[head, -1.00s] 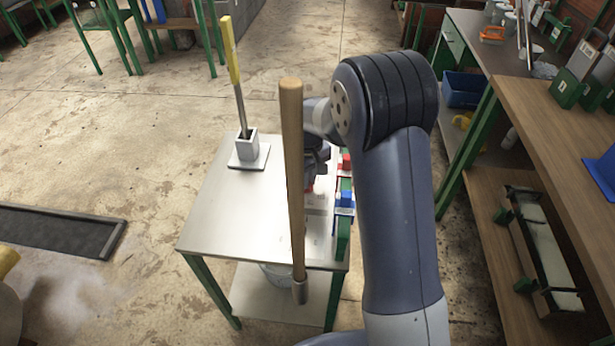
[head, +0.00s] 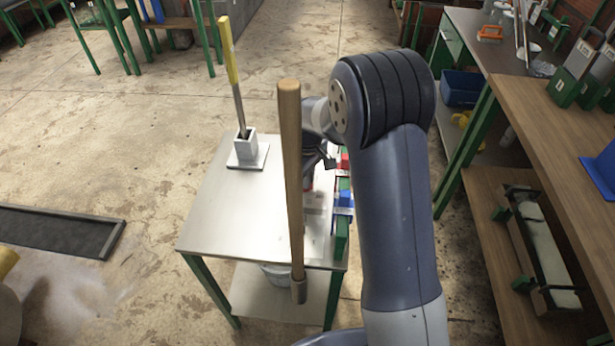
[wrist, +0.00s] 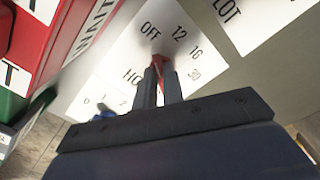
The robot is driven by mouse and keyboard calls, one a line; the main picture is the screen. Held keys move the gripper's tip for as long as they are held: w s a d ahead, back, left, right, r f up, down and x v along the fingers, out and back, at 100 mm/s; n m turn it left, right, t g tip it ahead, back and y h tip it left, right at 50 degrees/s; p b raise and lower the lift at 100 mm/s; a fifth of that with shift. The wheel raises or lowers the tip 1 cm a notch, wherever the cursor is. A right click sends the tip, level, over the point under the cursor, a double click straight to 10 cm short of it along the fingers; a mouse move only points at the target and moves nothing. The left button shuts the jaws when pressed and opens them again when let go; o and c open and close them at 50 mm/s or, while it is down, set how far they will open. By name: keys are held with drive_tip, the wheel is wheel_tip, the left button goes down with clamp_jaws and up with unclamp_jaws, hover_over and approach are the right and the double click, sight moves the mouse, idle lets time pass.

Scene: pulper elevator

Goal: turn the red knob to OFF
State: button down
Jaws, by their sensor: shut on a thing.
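The red knob (wrist: 158,61) is in the wrist view, on a pale panel with a white dial label (wrist: 198,52). The label reads OFF to the knob's upper left, with 12, 16 and 30 to its right. My gripper (wrist: 161,70) is shut on the knob, with one grey finger on each side. The fingers cover much of the knob, so I cannot tell which mark it points to. In the head view my wrist (head: 316,158) is above the steel table, and the knob is mostly hidden.
A steel table (head: 225,210) carries a grey holder (head: 247,150) with a yellow-handled tool. A wooden pole (head: 290,170) stands upright in front. A wooden bench (head: 545,110) is right; open floor lies left.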

drive_tip(key=c, duration=1.5)
unclamp_jaws()
wheel_tip(320, 180, up, 11)
drive_tip(key=shift+f+p, duration=0.1)
drive_tip(key=shift+p, duration=0.2)
wheel_tip(320, 180, down, 10)
drive_tip(key=shift+f+b, duration=0.25)
drive_tip(key=shift+b, duration=0.05)
drive_tip(key=shift+f, duration=0.2)
